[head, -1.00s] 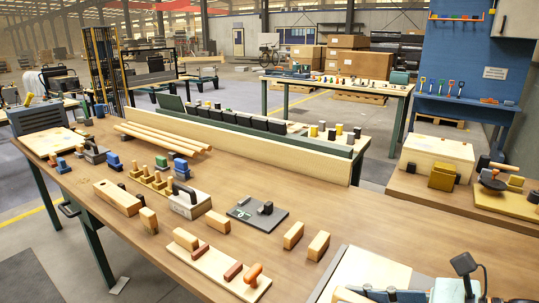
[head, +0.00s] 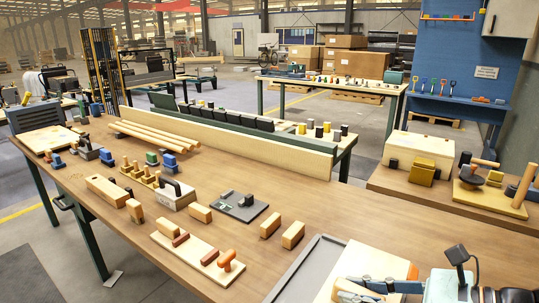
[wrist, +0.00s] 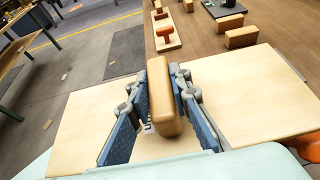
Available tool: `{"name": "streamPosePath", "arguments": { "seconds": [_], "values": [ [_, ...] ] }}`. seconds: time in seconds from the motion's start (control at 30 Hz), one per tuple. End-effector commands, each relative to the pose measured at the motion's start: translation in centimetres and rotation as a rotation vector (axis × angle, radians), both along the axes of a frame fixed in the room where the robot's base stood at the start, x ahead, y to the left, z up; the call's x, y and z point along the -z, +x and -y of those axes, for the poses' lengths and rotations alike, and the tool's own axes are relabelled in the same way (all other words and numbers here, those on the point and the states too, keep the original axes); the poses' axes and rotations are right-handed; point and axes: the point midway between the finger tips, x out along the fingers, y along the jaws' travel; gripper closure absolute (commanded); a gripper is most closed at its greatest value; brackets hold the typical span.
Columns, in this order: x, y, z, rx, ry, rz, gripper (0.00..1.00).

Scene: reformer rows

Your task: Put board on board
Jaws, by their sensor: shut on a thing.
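A pale wooden board (wrist: 90,118) fills the middle of the wrist view. A brown wooden block (wrist: 165,100) stands up from it like a handle, and an orange part (wrist: 304,148) shows at its right. My gripper (wrist: 163,95) is shut on this block, with one blue finger pad on each side. In the head view the board (head: 380,262) is at the bottom right beside my gripper (head: 362,287). Another pale board (head: 190,264), with wooden blocks and an orange knob (head: 226,260), lies near the front edge of the bench. The underside of the held board is hidden.
A dark grey tray (head: 296,275) lies left of the held board. Loose wooden blocks (head: 270,225) and a grey plate (head: 239,206) lie beyond the other board. A long plank (head: 240,143) stands along the bench's back. Bare bench top (head: 350,220) lies to the right.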

Motion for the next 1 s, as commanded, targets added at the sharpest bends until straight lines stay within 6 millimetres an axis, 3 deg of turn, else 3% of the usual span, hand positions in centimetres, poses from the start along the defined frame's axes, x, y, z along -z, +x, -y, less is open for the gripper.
{"name": "streamPosePath", "arguments": {
  "seconds": [0.27, 0.4, 0.6, 0.77, 0.8, 1.0],
  "values": [
    [2.4, 6.8, 0.4, 0.000, 0.003, 0.006, 1.00],
    [4.4, 11.0, 0.0, 0.006, 0.004, 0.006, 1.00],
    [6.9, 15.5, -1.2, 0.014, 0.003, 0.000, 1.00],
    [8.8, 18.2, -2.4, 0.020, 0.003, -0.008, 1.00],
    [7.5, 18.0, -2.1, 0.025, 0.003, -0.005, 1.00],
    [5.7, 18.0, -2.0, 0.024, 0.004, -0.005, 1.00]
  ]
}}
